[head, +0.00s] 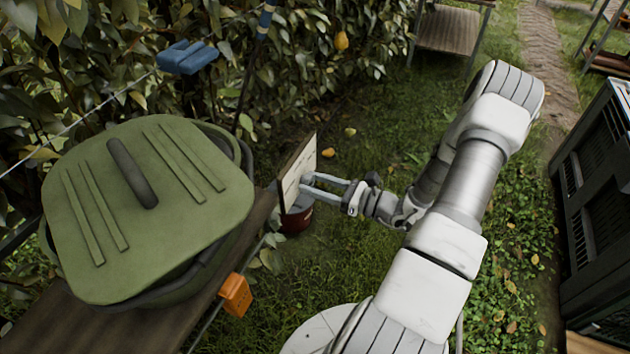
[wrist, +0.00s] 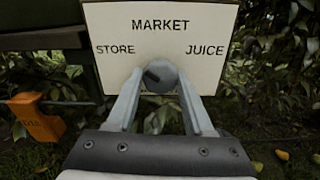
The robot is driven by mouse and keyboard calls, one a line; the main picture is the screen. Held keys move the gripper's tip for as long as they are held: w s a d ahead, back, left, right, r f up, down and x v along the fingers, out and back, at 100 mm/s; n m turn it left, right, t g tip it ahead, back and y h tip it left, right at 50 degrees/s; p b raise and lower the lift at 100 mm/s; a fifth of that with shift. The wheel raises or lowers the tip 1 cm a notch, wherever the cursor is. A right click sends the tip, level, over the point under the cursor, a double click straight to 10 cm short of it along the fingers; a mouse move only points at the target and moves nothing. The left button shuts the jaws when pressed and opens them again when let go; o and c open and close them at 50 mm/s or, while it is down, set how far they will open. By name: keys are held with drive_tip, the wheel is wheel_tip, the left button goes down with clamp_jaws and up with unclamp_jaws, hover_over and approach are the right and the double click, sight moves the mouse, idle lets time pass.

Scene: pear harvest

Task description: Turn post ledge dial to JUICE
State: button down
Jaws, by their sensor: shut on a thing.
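The dial (wrist: 160,71) is a grey round knob low on a cream board (wrist: 114,71). The board reads MARKET above the dial, STORE to its left and JUICE to its right. A dark mark on the dial lies left of its centre, on the STORE side; its exact pointing is hard to read. My gripper (wrist: 160,85) is shut on the dial, one finger on each side. In the head view the board (head: 300,165) stands edge-on at the end of the wooden ledge (head: 245,232), with my gripper (head: 306,184) reaching it from the right. The dial is hidden there.
A green lidded bin (head: 85,190) stands on the ledge. An orange box (head: 235,294) hangs at the ledge's side. A dark red pot (head: 297,220) is below the board. A dark crate (head: 600,190) stands at right. Leafy hedge lies behind; grass is open between.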

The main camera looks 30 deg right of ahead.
drive_tip(key=m+p, duration=0.5)
drive_tip(key=m, duration=0.1)
drive_tip(key=shift+s+r, duration=0.1)
drive_tip(key=shift+r, duration=0.05)
drive_tip(key=m+p, duration=0.2)
drive_tip(key=m, duration=0.3)
drive_tip(key=shift+p, duration=0.35)
drive_tip(key=m+p, duration=0.2)
drive_tip(key=m, duration=0.4)
drive_tip(key=shift+a+m, duration=0.1)
drive_tip(key=shift+m, duration=0.2)
drive_tip(key=m, duration=0.5)
drive_tip(key=shift+p, duration=0.4)
drive_tip(key=shift+m, duration=0.3)
drive_tip(key=shift+c, duration=1.6)
unclamp_jaws()
